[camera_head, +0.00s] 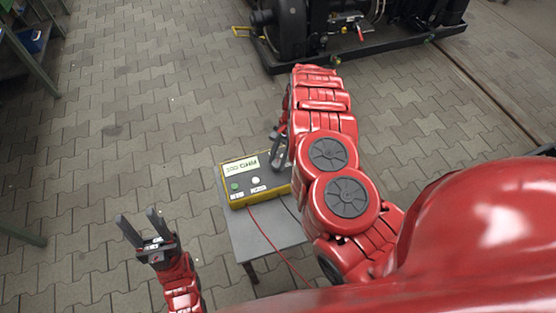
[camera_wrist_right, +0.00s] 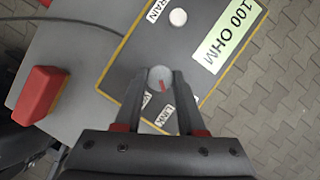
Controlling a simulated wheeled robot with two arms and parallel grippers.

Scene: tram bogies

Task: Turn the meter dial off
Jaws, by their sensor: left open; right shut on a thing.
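The meter (camera_head: 240,188) is a yellow-edged box with a dark face and a pale display reading "100 OHM", standing on a small grey table. Its face also shows in the right wrist view (camera_wrist_right: 140,56). My right gripper (camera_wrist_right: 160,80) is shut on the dial (camera_wrist_right: 160,76), a round grey knob with a red mark, beside a "LINK" label. In the head view my right gripper (camera_head: 279,152) is at the meter's right side, partly hidden by my arm. My left gripper (camera_head: 138,228) is open and empty, left of the table.
The grey table (camera_head: 262,237) has bare room in front of the meter. A red cable (camera_head: 272,243) runs from the meter over the table edge. Black machinery (camera_head: 300,30) stands at the back. A shelf frame (camera_head: 28,62) is at the far left. Paved floor surrounds the table.

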